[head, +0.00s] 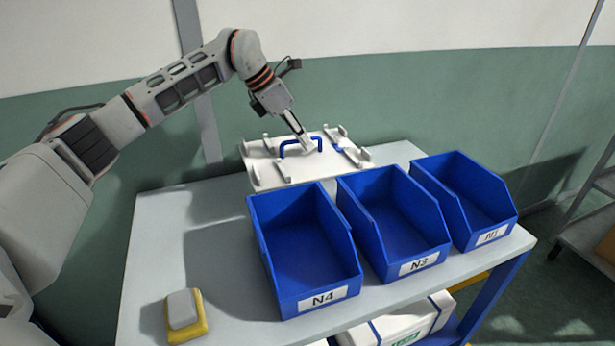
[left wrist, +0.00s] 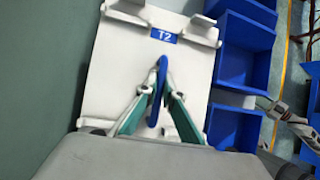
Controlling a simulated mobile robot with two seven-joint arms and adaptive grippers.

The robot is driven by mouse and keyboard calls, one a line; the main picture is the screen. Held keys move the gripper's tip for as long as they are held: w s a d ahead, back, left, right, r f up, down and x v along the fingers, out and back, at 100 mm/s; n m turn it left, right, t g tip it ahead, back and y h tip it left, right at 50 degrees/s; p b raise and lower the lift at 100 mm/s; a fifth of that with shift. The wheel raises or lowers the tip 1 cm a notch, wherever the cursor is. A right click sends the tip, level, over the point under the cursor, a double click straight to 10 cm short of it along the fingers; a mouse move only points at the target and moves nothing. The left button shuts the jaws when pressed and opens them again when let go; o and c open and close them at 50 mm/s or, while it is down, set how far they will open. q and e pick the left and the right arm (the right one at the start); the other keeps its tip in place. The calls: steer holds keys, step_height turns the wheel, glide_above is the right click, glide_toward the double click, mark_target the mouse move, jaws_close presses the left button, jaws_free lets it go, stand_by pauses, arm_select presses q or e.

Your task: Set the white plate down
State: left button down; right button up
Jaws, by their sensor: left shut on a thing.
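The white plate (head: 265,173) is at the back of the table in the head view, behind the blue bins. It has raised white clips along its edges and a blue handle (head: 284,148). My left gripper (head: 307,147) is shut on the blue handle from above. In the left wrist view the plate (left wrist: 115,75) carries a blue T2 label (left wrist: 164,36), and the gripper fingers (left wrist: 158,98) close on both sides of the handle (left wrist: 163,66). I cannot tell whether the plate's underside touches the table.
Three blue bins, N4 (head: 318,300), N3 (head: 418,265) and N1 (head: 491,236), stand in a row in front of the plate. A yellow and grey block (head: 184,312) sits at the table's front left. The table's left part (head: 160,240) is clear. A green and white wall is close behind.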

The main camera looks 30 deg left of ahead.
arm_select(q)
step_height(320, 180, down, 10)
steer(key=shift+r+b, duration=0.1)
steer(key=shift+b, duration=0.7)
steer(key=shift+r, duration=0.1)
steer(key=c, duration=2.2)
jaws_free()
